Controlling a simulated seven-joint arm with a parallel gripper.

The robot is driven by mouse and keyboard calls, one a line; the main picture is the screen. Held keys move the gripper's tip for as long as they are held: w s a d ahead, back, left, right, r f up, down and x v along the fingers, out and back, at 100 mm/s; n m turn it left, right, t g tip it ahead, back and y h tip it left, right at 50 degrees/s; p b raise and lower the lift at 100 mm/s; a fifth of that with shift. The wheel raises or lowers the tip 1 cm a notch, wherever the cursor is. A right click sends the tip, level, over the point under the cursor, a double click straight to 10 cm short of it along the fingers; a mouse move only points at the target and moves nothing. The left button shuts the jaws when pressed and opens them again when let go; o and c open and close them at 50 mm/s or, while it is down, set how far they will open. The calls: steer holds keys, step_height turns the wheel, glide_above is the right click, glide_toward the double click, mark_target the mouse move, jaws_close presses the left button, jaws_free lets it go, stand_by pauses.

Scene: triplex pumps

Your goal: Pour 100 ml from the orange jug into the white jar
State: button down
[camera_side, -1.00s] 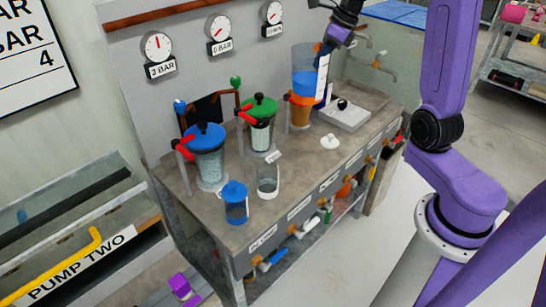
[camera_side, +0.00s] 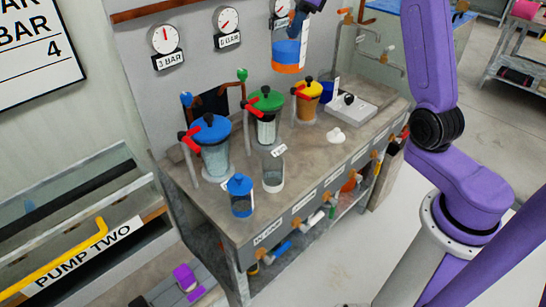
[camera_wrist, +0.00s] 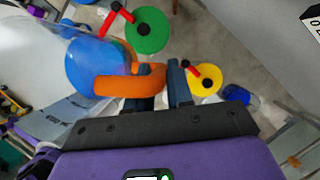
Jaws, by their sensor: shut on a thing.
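The orange jug (camera_side: 287,68), clear-walled with an orange base and blue liquid inside, hangs about upright in the air above the back of the bench. In the wrist view its orange handle (camera_wrist: 115,86) lies between my fingers, and its blue liquid shows. My gripper (camera_side: 301,18), also in the wrist view (camera_wrist: 165,82), is shut on this handle. The white jar (camera_side: 273,181), clear with a white base and open on top, stands on the bench below and left of the jug. A white lid-like piece (camera_side: 336,135) lies to its right. I cannot make out the jar in the wrist view.
Pumps with blue (camera_side: 211,128), green (camera_side: 266,98) and yellow (camera_side: 307,90) lids and red handles stand along the bench. A blue-lidded jar (camera_side: 240,195) is left of the white jar. A grey box (camera_side: 352,110) and a dark blue container (camera_side: 327,90) are right.

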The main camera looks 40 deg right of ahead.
steer(key=shift+w+a+f+n+g, duration=1.05)
steer(key=shift+w+a+n, duration=1.75)
steer(key=shift+w+a, duration=1.8)
steer(key=shift+y, duration=0.4)
steer(key=shift+s+a+f, duration=0.15)
steer(key=shift+s+f, duration=0.05)
steer(key=shift+f, duration=0.6)
steer(key=shift+s+a+f, duration=0.15)
steer(key=shift+f, duration=0.65)
steer(key=shift+s+a+f, duration=0.15)
steer(key=shift+s+f, duration=0.05)
steer(key=shift+f, duration=0.6)
steer(key=shift+r, duration=0.1)
steer(key=s+a+r+n+t+h, duration=0.1)
steer(key=s+a+r+t+h, duration=0.2)
steer(key=s+r+t, duration=0.2)
steer(key=shift+s+n+t, duration=0.3)
steer(key=shift+s+t, duration=0.35)
steer(key=shift+t, duration=0.5)
steer(key=shift+s+a+r+t+h+b, duration=0.15)
steer(key=shift+s+r+t+h, duration=0.15)
steer(key=shift+t, duration=0.2)
steer(key=shift+s+a+r+t+h+b, duration=0.1)
steer(key=shift+s+t+h+b, duration=0.1)
steer(key=shift+s+t, duration=0.25)
